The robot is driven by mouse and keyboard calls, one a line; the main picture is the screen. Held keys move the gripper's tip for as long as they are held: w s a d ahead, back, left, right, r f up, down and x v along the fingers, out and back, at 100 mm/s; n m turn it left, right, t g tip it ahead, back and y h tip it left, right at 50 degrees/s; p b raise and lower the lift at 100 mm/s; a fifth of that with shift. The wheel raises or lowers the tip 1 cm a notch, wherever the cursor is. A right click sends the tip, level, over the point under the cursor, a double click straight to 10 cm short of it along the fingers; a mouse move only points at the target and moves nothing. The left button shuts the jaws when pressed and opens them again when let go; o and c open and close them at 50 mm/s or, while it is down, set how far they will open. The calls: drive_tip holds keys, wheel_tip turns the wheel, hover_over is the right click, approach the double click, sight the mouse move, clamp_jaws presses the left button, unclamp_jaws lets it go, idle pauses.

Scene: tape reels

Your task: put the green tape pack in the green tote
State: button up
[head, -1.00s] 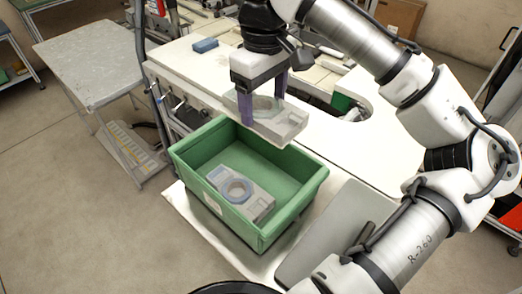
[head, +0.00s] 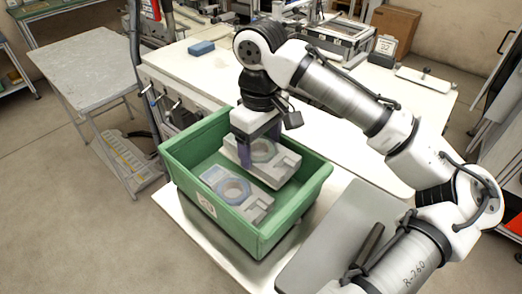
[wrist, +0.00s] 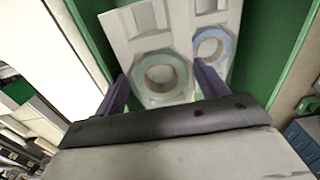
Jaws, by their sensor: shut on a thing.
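The green tape pack (head: 284,166), a pale block with a green tape ring, is in my gripper (head: 259,147). In the wrist view, the fingers (wrist: 162,84) stand on either side of the green-ringed pack (wrist: 163,75). The pack is inside the walls of the green tote (head: 286,222), toward its back; whether it touches the floor, I cannot tell. A similar pack with a blue ring (head: 258,208) lies in the tote just in front of it, and shows in the wrist view (wrist: 211,46).
The tote stands on a white bench corner. A grey panel (head: 335,240) lies to its right. A blue block (head: 201,48) and equipment sit farther back on the white worktop (head: 330,125). A grey table (head: 90,65) stands at left.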

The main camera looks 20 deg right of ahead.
sight(261, 150)
drive_tip(key=shift+r, duration=0.15)
drive_tip(key=shift+s+f, duration=0.15)
drive_tip(key=shift+f, duration=0.5)
drive_tip(key=o, duration=1.1)
drive_tip(key=shift+s+a, duration=0.1)
drive_tip(key=shift+a, duration=0.05)
drive_tip(key=shift+c, duration=0.2)
drive_tip(key=shift+f, duration=0.1)
wheel_tip(261, 150, up, 14)
drive_tip(key=shift+w+f, duration=0.2)
drive_tip(key=shift+f, duration=0.05)
